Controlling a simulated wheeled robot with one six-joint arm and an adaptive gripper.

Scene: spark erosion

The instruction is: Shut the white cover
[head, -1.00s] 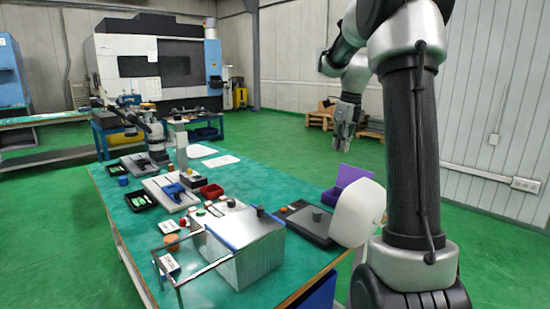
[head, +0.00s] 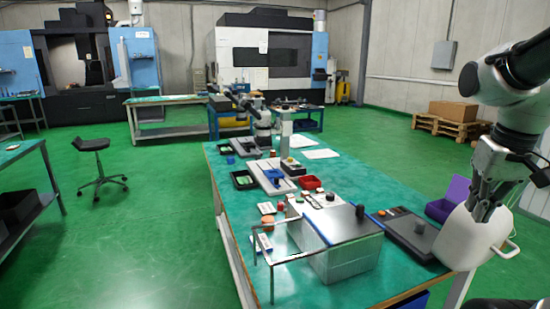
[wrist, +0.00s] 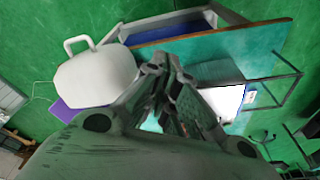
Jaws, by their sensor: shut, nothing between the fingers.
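The white cover (head: 474,238) is a rounded white panel with a loop handle on its outer side. It stands raised and tilted at the right end of the green table in the head view. In the wrist view the cover (wrist: 95,78) lies to the left of my fingers, with its handle at the upper left. My gripper (head: 484,212) is shut and empty. In the head view its fingers overlap the cover's upper part; I cannot tell whether they touch it. The wrist view shows the fingers (wrist: 168,75) together, with a gap of background between them and the cover.
A dark flat device with a grey knob (head: 408,232) lies left of the cover. A purple bin (head: 450,198) stands behind it. A metal box with a blue edge (head: 345,245) and a thin frame occupies the table's front.

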